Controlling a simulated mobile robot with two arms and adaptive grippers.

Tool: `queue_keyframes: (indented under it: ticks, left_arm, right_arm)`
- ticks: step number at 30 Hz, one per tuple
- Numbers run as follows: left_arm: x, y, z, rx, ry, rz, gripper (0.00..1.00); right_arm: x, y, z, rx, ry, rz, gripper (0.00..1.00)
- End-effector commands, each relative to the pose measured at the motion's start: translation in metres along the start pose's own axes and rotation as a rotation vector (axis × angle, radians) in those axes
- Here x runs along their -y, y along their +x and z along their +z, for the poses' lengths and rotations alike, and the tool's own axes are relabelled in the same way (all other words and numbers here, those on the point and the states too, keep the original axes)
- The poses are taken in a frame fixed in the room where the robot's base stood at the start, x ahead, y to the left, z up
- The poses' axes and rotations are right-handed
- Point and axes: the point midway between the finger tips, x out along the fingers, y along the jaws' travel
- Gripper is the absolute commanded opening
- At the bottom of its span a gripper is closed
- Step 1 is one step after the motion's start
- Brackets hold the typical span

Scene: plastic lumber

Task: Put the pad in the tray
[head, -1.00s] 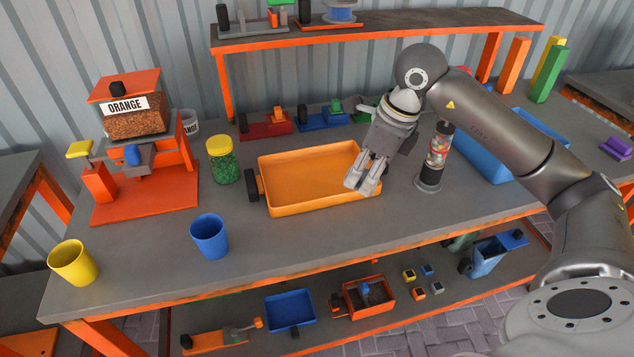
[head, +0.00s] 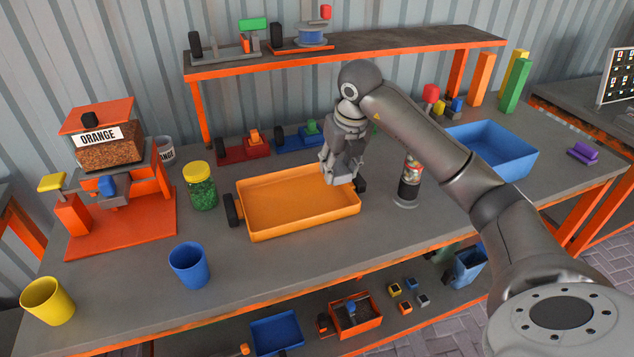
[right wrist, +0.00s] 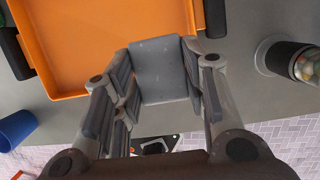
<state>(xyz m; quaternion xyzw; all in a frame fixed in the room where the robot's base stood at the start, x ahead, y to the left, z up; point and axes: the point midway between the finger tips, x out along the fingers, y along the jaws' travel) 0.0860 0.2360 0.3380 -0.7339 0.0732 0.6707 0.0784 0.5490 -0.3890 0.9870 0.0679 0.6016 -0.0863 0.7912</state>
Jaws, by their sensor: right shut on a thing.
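My right gripper (head: 340,172) is at the right end of the orange tray (head: 262,228). It is shut on a grey, flat slab, the pad (right wrist: 160,72), which shows between the fingers in the right wrist view. There the pad overlaps the near edge of the orange tray (right wrist: 95,60). In the head view the fingers hide most of the pad, and its height above the tray cannot be told. The orange tray's visible floor is bare. My left gripper is not in view.
A black handle (head: 361,186) sticks out at the tray's right end. A clear-topped cylinder (head: 409,180) stands to the right, before a blue bin (head: 492,145). A green jar (head: 201,188) and blue cup (head: 189,265) stand left.

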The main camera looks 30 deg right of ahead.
Motion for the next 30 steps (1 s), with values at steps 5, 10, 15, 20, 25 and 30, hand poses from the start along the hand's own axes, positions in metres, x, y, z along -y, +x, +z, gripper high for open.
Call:
queue_keyframes:
  ticks: [5,10,15,20,25,30]
  left_arm:
    - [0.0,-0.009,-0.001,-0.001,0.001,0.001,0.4]
    - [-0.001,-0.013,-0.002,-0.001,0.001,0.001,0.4]
    - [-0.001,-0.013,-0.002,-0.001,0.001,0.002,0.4]
    - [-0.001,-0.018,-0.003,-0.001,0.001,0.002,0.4]
    - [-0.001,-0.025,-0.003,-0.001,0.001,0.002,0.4]
    - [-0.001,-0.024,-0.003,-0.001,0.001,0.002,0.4]
  right_arm:
    - [-0.014,0.036,0.02,-0.006,-0.001,0.001,0.16]
    - [-0.02,0.062,0.032,-0.002,0.0,0.001,0.16]
    - [-0.022,0.072,0.036,0.0,-0.002,0.001,0.16]
    - [-0.024,0.086,0.035,-0.004,-0.001,-0.001,0.16]
    - [-0.024,0.106,0.029,-0.003,-0.001,0.0,0.16]
    - [-0.023,0.108,0.03,0.001,-0.001,-0.001,0.16]
